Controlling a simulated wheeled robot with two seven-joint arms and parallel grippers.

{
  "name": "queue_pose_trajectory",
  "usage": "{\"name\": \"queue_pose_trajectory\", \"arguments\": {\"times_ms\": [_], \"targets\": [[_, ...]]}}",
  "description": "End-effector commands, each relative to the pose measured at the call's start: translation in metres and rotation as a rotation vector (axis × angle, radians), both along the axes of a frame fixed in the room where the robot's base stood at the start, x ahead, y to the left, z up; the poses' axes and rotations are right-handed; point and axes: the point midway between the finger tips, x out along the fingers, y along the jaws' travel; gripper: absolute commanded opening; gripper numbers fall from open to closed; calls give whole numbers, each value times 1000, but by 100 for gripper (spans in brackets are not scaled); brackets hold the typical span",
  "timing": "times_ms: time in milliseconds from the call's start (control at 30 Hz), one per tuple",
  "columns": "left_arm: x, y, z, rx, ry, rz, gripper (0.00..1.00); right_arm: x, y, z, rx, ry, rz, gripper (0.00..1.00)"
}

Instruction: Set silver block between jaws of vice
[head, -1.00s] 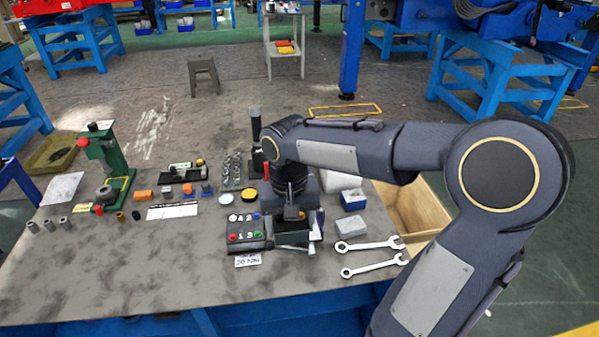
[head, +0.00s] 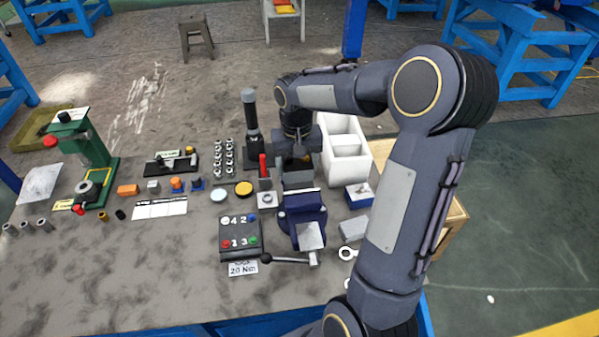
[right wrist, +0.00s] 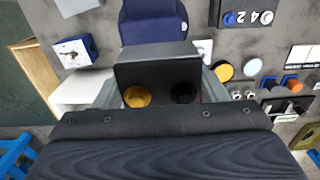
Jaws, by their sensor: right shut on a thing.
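The blue vice (head: 303,206) stands near the right part of the table, with a silver plate and a handle at its front. It also shows at the top of the right wrist view (right wrist: 153,22). My right gripper (head: 296,168) points down just behind the vice. In the right wrist view its fingers (right wrist: 157,84) are shut on a grey, silver-looking block (right wrist: 155,51) close to the vice. I cannot tell whether the block touches the jaws, and the jaw gap is mostly hidden. A second silver block (head: 353,230) lies right of the vice. My left gripper is out of view.
A black button box (head: 240,232) stands left of the vice. A white bin (head: 346,150) and a blue box (head: 359,196) stand to the right. A dark cylinder tool (head: 251,120) stands behind. A green press (head: 85,160) is far left.

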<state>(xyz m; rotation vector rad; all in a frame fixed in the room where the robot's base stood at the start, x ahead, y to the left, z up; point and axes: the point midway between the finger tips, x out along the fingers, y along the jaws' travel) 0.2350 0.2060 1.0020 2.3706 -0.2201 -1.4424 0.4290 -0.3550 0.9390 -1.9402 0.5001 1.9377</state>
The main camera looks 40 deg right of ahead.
Motion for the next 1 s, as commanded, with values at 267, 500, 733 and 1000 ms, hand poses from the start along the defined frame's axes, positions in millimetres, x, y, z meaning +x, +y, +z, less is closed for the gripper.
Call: {"name": "queue_pose_trajectory", "arguments": {"times_ms": [267, 500, 733, 1000], "targets": [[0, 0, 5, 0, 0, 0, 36, 24, -25, -43, 1, 2, 0, 18], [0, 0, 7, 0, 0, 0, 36, 30, -32, -55, 1, 2, 1, 18], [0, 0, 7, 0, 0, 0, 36, 31, -32, -84, 1, 2, 1, 18], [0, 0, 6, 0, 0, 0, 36, 31, -32, -87, 0, -1, 1, 18]]}}
